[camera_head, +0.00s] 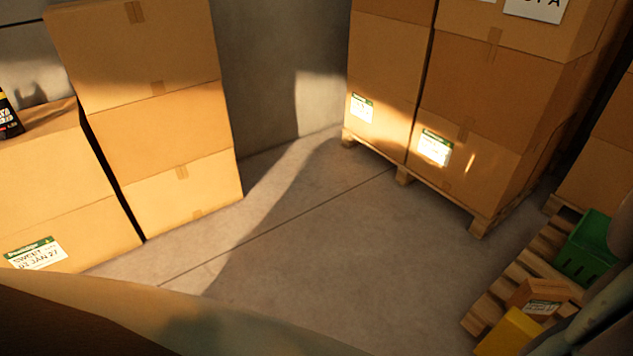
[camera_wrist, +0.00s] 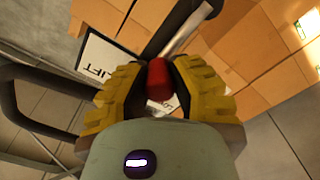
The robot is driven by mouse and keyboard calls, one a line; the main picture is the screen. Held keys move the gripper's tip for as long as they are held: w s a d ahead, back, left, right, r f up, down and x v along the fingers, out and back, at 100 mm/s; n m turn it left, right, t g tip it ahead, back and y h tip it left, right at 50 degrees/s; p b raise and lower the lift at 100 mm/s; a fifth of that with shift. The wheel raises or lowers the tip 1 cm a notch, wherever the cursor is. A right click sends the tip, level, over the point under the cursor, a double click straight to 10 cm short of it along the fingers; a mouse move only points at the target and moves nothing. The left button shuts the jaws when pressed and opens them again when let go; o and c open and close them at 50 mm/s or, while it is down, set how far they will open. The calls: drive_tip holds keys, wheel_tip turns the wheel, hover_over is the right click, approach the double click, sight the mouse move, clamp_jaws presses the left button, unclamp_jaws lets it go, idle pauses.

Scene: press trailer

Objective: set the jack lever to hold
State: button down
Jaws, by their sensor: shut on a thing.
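In the wrist view, my gripper (camera_wrist: 160,84) has its two yellow ribbed fingers closed around a red grip (camera_wrist: 157,80), which appears to be the end of the jack lever. A dark bar with a pale metallic strip (camera_wrist: 185,30) runs up and right behind it. A white placard (camera_wrist: 98,62) with partly readable letters, seemingly "LIFT", is behind the fingers and partly covered. Which setting the lever is at cannot be told. The head view does not show the lever or my gripper.
Dark tubular bars (camera_wrist: 35,75) cross the left of the wrist view. In the head view, stacked cartons (camera_head: 165,130) stand left and palletised cartons (camera_head: 480,90) at the back right. A pallet with a green crate (camera_head: 590,245) is at right. The concrete floor (camera_head: 310,240) between is clear.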

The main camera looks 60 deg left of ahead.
drive_tip(key=shift+f, duration=0.1)
drive_tip(key=c, duration=0.7)
unclamp_jaws()
drive_tip(key=shift+c, duration=0.2)
drive_tip(key=s, duration=0.7)
drive_tip(key=shift+s+d, duration=0.15)
drive_tip(key=shift+s, duration=0.1)
